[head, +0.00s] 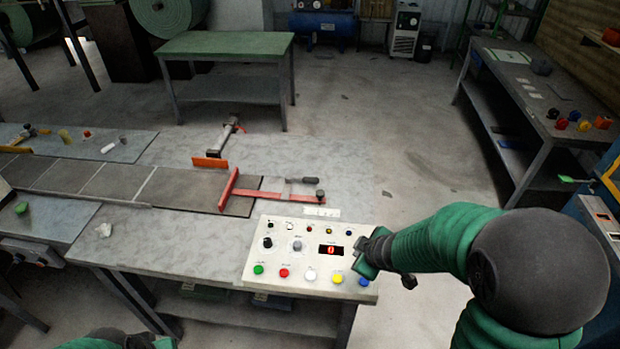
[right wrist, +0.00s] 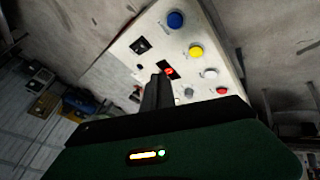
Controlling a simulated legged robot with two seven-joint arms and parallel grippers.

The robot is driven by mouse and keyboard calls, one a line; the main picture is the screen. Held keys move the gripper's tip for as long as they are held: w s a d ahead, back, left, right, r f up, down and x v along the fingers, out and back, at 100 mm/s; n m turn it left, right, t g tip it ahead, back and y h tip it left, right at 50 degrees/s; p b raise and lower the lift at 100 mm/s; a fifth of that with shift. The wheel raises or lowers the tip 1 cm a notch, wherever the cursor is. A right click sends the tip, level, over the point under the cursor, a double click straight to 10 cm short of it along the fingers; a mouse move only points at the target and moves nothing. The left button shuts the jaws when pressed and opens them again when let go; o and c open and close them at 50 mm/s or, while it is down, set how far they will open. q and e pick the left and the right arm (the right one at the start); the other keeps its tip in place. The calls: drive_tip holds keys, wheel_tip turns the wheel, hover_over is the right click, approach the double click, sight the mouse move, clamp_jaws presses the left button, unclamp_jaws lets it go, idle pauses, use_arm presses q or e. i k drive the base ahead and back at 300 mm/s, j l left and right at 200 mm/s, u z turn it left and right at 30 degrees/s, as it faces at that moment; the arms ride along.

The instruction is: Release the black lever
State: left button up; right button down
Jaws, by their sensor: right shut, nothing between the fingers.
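A black-handled lever (head: 302,180) lies nearly flat on the red bar clamp (head: 262,193) across the belt. A second clamp (head: 228,130) with a dark grip stands beyond, by an orange plate. The cream control panel (head: 300,285) has coloured buttons, a black knob (head: 268,242) and a red display. My right gripper (head: 366,254) is shut and empty at the panel's right edge, hiding part of it. In the right wrist view its closed dark fingers (right wrist: 157,80) point over the panel (right wrist: 225,60); contact cannot be told. Part of my left arm shows at the bottom left; its jaws are unclear.
The grey conveyor table (head: 170,265) holds the tiled belt (head: 120,183) and small loose parts at left. A green-topped bench (head: 225,44) stands behind. A dark side bench (head: 530,95) with coloured pieces is at right.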

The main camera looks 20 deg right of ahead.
sight(289, 177)
drive_tip(key=i, duration=0.95)
